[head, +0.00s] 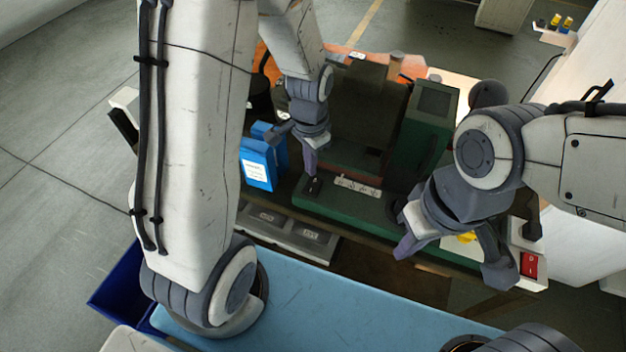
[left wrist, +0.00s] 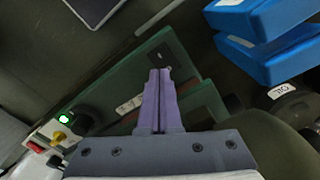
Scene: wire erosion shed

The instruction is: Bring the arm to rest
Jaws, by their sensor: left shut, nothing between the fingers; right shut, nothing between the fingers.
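My left gripper (head: 311,174) hangs fingers down over the green machine base, close to its front edge, right of the blue box. The left wrist view shows its two purple fingers (left wrist: 158,85) pressed together with nothing between them. I cannot tell whether the tips touch the base. My right gripper (head: 404,250) is at the right, tilted down in front of the machine's right end. It is shut and appears empty. My left upper arm fills the left of the head view.
The green machine (head: 423,130) stands behind both grippers. A blue box (head: 258,166) is beside the left one. A switch box with a red switch (head: 530,265) and yellow button (head: 466,238) lies by the right gripper. A light blue surface (head: 330,305) in front looks mostly clear.

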